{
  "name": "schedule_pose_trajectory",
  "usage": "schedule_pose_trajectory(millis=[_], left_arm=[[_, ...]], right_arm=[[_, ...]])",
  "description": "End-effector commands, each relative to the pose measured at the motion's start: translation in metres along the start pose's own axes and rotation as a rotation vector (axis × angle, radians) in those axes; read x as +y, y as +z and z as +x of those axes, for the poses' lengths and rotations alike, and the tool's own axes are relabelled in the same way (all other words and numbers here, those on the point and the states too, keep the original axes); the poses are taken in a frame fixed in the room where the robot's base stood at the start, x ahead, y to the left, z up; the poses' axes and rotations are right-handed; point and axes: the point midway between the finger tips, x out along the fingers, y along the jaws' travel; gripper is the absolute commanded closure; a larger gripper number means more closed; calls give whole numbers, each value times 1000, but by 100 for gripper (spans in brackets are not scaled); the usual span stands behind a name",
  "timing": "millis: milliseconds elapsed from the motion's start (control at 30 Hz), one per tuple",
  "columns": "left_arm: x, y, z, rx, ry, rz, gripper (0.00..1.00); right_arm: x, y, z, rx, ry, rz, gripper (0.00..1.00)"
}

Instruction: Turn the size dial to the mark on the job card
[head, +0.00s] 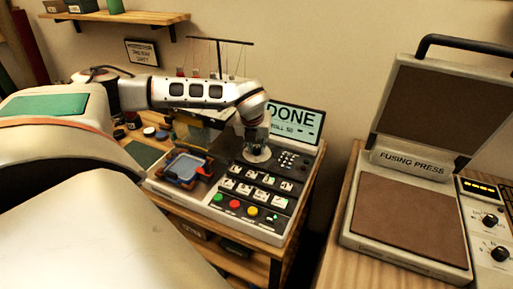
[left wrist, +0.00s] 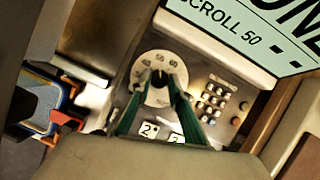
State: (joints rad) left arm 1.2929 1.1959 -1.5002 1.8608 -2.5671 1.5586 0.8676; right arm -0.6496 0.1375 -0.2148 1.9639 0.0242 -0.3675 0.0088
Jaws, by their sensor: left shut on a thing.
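In the head view the dial (head: 257,156) sits on the sewing machine's panel below the screen, partly hidden by my left gripper (head: 256,142). In the left wrist view the green-lined fingers of my left gripper (left wrist: 162,92) reach the knob from both sides and are shut on it. I cannot tell which mark the knob points to. I cannot pick out a job card. My right gripper is not in view.
The screen (head: 295,122) reads "DONE" and "SCROLL 50". Beside the dial are a keypad (left wrist: 220,104), picture keys and coloured buttons (head: 244,209). A blue hoop frame (head: 185,168) lies to the left. A fusing press (head: 410,222) stands open at the right, across a gap.

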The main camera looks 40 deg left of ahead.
Motion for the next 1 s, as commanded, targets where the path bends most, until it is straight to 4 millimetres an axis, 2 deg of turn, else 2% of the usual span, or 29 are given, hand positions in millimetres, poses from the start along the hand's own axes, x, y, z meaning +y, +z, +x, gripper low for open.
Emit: schedule_pose_trajectory(millis=[367, 400, 467, 833, 1000], left_arm=[[1, -1, 0, 3, -1, 4, 100], [1, -1, 0, 3, -1, 4, 78], [0, -1, 0, 3, -1, 4, 64], [0, 0, -2, 1, -2, 4, 64], [-1, 1, -19, -1, -5, 5, 64]], right_arm=[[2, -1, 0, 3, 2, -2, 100], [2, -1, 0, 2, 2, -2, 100], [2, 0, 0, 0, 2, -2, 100], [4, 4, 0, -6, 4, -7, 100], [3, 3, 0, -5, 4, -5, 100]])
